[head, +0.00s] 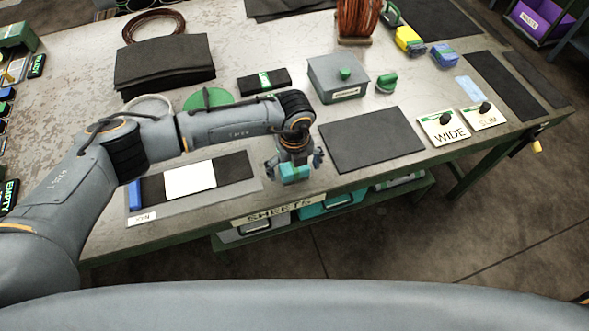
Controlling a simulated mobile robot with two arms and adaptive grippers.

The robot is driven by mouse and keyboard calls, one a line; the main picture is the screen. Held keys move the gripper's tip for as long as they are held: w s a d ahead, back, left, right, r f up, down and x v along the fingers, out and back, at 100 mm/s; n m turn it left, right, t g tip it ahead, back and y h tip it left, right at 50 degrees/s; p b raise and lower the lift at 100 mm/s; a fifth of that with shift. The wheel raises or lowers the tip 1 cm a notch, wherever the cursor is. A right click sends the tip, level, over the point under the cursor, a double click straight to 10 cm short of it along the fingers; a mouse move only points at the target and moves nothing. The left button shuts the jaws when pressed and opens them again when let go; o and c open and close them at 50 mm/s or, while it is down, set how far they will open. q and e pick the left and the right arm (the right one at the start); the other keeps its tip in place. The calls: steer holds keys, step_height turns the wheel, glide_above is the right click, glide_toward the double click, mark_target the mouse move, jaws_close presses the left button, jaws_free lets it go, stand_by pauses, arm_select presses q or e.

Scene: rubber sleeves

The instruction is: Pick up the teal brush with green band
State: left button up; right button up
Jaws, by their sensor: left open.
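My left gripper (294,167) points down over the front part of the table, its fingers spread apart. A small teal block (295,174), which looks like the teal brush, shows between and just below the fingers. The gripper hides its upper part, and I cannot make out a green band on it. I cannot tell whether the fingers touch it. My right gripper is not in view.
A dark mat (371,139) lies right of the gripper, with a grey box (338,80) behind it. A strip with a white sheet (190,180) lies left. WIDE (450,135) and SLIM plates stand right. The table's front edge (340,187) is close.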

arm_select(q)
steer(key=c, duration=1.3)
steer(key=shift+r, duration=0.15)
steer(key=shift+r, duration=0.25)
step_height(320, 180, up, 2)
steer(key=shift+r+b, duration=0.1)
steer(key=shift+b, duration=0.2)
steer(key=s+d+r+b, duration=0.1)
steer(key=s+r, duration=0.3)
steer(key=r, duration=0.1)
steer(key=shift+s+d+r+b, duration=0.15)
steer(key=shift+d+b, duration=0.2)
steer(key=shift+b, duration=0.05)
steer(key=s+d+r+b, duration=0.2)
steer(key=s+d+r, duration=0.1)
steer(key=s, duration=0.6)
steer(key=shift+r, duration=0.9)
